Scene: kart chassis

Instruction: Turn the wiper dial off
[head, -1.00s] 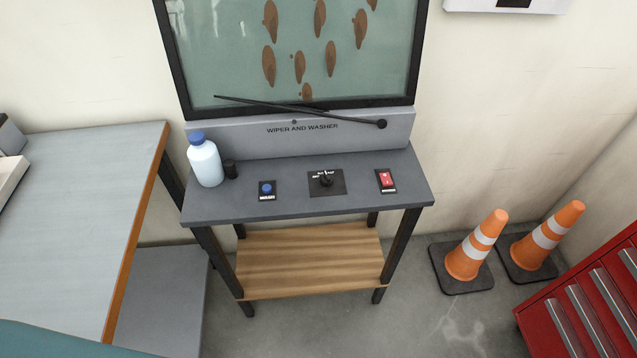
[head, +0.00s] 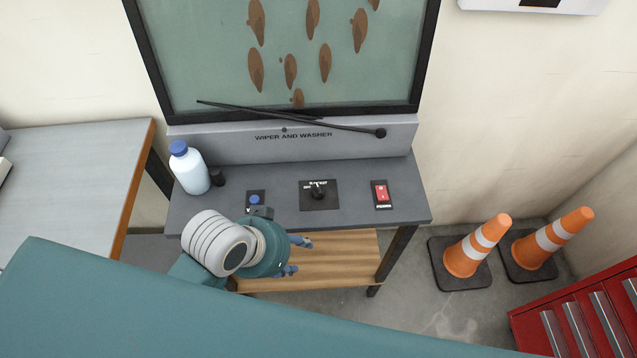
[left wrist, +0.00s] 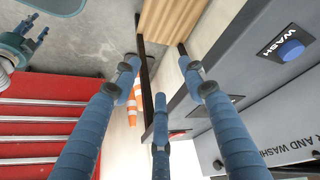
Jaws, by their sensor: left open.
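The wiper dial (head: 318,190) is a black knob on a dark square plate in the middle of the grey bench top. Small white labels sit along its upper side. I cannot tell which label it points at. My left gripper (head: 299,256) is open and empty, at the front edge of the bench, below and left of the dial and apart from it. Its spread blue fingers fill the middle of the left wrist view (left wrist: 160,80). I cannot make out the dial there. A teal gripper, seemingly my right one (left wrist: 35,28), shows at that view's upper left corner; its opening is unclear.
The blue wash button (head: 255,199) is left of the dial, the red power switch (head: 381,193) right. A bottle (head: 189,168) stands at the bench's left end. The wiper (head: 290,117) lies across the spotted screen's lower edge (head: 300,112). Cones (head: 475,247) and a red cabinet (head: 580,315) stand right.

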